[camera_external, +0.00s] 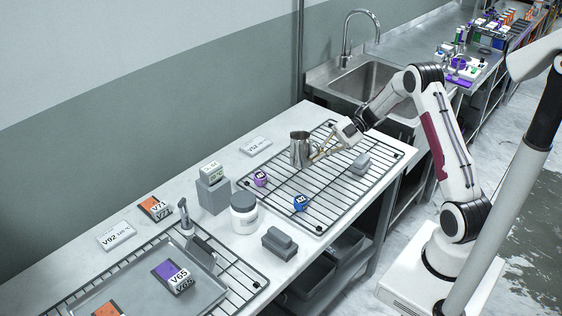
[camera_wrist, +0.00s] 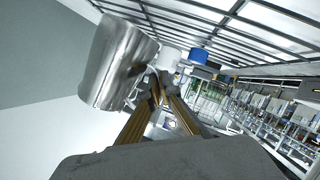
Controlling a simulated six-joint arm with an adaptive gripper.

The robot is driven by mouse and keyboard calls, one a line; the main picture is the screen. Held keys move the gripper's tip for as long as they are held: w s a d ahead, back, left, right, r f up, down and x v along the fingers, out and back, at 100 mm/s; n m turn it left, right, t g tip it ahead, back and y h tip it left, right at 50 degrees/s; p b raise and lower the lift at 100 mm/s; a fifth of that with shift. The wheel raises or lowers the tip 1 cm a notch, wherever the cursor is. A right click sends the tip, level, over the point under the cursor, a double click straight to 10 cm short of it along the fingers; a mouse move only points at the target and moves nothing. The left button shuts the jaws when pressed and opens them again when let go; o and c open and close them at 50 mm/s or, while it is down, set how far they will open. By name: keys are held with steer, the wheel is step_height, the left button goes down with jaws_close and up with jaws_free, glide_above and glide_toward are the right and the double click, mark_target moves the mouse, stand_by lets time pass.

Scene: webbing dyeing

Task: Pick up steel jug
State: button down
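The steel jug (camera_external: 299,149) is a shiny metal cup, upright at the far left part of the right-hand wire rack (camera_external: 345,190). In the wrist view the jug (camera_wrist: 117,62) fills the upper left, with its thin handle towards my fingers. My gripper (camera_external: 317,154) is at the jug's right side, low and level with the handle. In the wrist view its gold fingers (camera_wrist: 159,80) converge with their tips close together at the handle, and appear shut on it. The exact contact is partly hidden by the fingertips.
A purple-marked item (camera_external: 260,179) and a blue one (camera_external: 300,203) sit on the rack. A grey block (camera_external: 360,163) is right of my gripper. A white jar (camera_external: 244,213) and grey box (camera_external: 213,190) stand left of the rack. A sink (camera_external: 365,82) lies behind.

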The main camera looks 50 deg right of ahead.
mark_target(317, 147)
steer(key=shift+r, duration=2.55)
steer(key=shift+r, duration=0.1)
steer(key=shift+a, duration=0.1)
